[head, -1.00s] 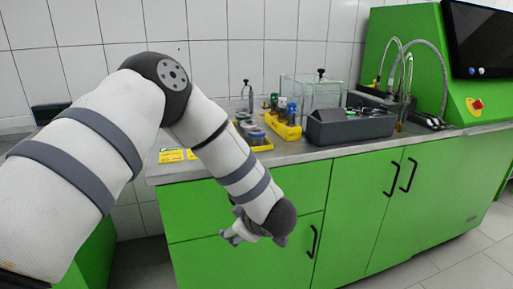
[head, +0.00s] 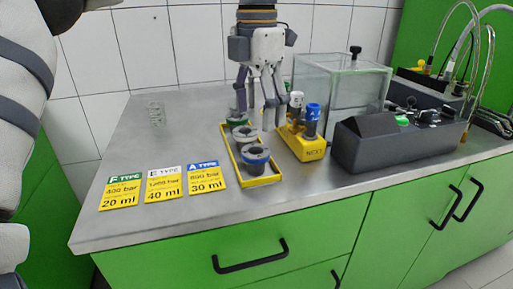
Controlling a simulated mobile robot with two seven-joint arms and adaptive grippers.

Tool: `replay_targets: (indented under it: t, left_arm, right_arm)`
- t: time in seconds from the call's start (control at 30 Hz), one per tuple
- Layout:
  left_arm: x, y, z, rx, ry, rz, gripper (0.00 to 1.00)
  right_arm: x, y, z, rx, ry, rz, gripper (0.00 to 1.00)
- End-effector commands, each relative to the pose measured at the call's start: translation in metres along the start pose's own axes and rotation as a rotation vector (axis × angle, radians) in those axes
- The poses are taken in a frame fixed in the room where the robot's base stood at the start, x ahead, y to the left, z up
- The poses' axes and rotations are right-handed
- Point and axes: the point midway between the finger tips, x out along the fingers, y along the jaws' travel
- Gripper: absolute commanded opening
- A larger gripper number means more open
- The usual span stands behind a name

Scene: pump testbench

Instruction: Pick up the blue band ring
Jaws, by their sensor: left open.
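The blue band ring (head: 256,158) is a grey ring with a blue band. It sits at the front end of a narrow yellow tray (head: 262,182) on the metal counter. Two more grey rings stand behind it in the tray, the middle one (head: 244,141) and a rear one with some green, partly hidden. My left gripper (head: 260,116) hangs from above, fingers down and apart, over the rear part of the tray. It appears empty, above and behind the blue band ring. My right gripper is not in view.
A yellow holder (head: 312,150) with blue-topped and white-topped parts stands close right of the tray. Beyond are a clear box (head: 345,85) and a dark grey unit (head: 385,150). Cards, including the blue A TYPE card (head: 206,177), lie left.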

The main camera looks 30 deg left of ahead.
Motion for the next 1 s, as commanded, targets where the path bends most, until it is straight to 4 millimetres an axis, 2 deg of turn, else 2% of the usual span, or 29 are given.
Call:
replay_targets:
  t: [0.1, 0.27, 0.5, 0.6, 0.8, 1.0]
  left_arm:
    - [0.029, 0.0, 0.0, 0.001, 0.004, 0.0, 0.68]
    - [0.051, 0.001, 0.001, -0.001, 0.003, 0.0, 0.68]
    - [0.095, 0.002, 0.008, 0.0, 0.006, 0.001, 0.68]
    - [0.103, 0.001, 0.008, 0.0, 0.003, 0.0, 0.68]
    - [0.103, 0.002, 0.009, -0.001, 0.001, 0.001, 0.68]
    - [0.103, 0.002, 0.009, -0.001, 0.001, 0.001, 0.23]
  right_arm:
    - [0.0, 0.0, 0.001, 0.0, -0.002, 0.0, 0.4]
    - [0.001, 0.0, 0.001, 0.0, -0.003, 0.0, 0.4]
    - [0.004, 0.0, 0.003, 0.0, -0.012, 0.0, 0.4]
    - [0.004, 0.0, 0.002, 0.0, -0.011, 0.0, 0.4]
    - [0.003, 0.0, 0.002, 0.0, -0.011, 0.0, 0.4]
    - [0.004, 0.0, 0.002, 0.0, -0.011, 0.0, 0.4]
